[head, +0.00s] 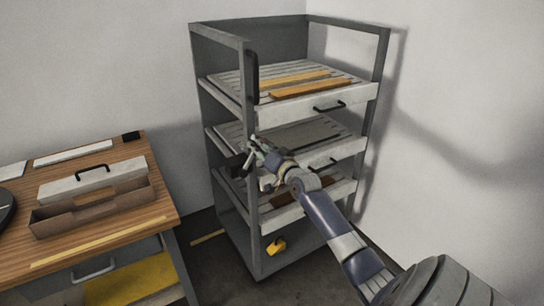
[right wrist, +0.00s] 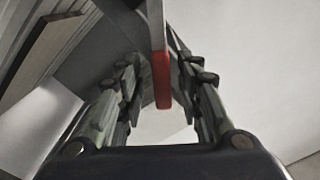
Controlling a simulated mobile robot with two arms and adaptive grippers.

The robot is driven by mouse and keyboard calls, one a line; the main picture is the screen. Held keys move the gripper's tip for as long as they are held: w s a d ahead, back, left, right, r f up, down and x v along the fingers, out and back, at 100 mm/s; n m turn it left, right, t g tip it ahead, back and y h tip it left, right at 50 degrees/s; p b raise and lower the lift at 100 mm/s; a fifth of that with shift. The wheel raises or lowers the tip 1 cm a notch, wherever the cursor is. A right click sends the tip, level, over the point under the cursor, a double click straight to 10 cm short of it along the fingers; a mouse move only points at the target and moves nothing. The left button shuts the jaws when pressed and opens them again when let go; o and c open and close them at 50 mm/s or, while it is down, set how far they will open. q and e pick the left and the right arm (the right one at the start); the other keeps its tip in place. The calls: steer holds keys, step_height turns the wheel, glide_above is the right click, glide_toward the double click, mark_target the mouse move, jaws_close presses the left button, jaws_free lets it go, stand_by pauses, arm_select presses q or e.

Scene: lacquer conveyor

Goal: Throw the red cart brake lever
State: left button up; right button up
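The cart is a grey rack (head: 226,105) with several slatted shelves, standing near the wall corner. The red brake lever (right wrist: 161,80) shows in the right wrist view as a narrow bar with a red end and a grey upper part. It lies between the two fingers of my right gripper (right wrist: 160,88), with a gap on each side. The right gripper is open. In the head view the right gripper (head: 258,153) is at the cart's front left post, by the middle shelf. The lever's red part is hidden there. My left gripper is not in view.
Orange-brown boards (head: 312,88) lie on the cart's top shelf; shelf fronts have black handles. A yellow item (head: 276,246) is low on the cart. At left, a wooden workbench (head: 110,232) holds a brown open toolbox (head: 95,212). Floor shows between bench and cart.

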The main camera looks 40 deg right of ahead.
steer(key=v, duration=1)
steer(key=shift+s, duration=0.15)
steer(key=shift+d, duration=0.15)
steer(key=s+a+f+n+g+y, duration=0.1)
steer(key=s+a+f+g, duration=0.1)
steer(key=f, duration=1.1)
steer(key=s+a+f+n+g, duration=0.1)
steer(key=a+f+g, duration=0.15)
steer(key=f, duration=0.95)
steer(key=s+a+f+n+g+y, duration=0.1)
steer(key=s+a+f+g, duration=0.2)
steer(key=f, duration=0.5)
steer(key=s+a+f+n+g, duration=0.1)
steer(key=s+a+f, duration=0.2)
steer(key=s+f, duration=0.4)
steer(key=s+a+f+n+g+y, duration=0.1)
steer(key=s+a+f+n+g, duration=0.1)
steer(key=s+a+f, duration=0.45)
steer(key=s+a+f+n+g+y, duration=0.15)
steer(key=s+a+f, duration=0.25)
steer(key=s+f, duration=0.55)
steer(key=s+a+f+n+g, duration=0.2)
steer(key=s+a+f, duration=0.1)
steer(key=s, duration=0.6)
steer(key=s+a+f+n+g, duration=0.2)
steer(key=s+a+f, duration=0.2)
steer(key=s, duration=0.5)
steer(key=shift+a+n, duration=0.35)
steer(key=shift+a, duration=0.25)
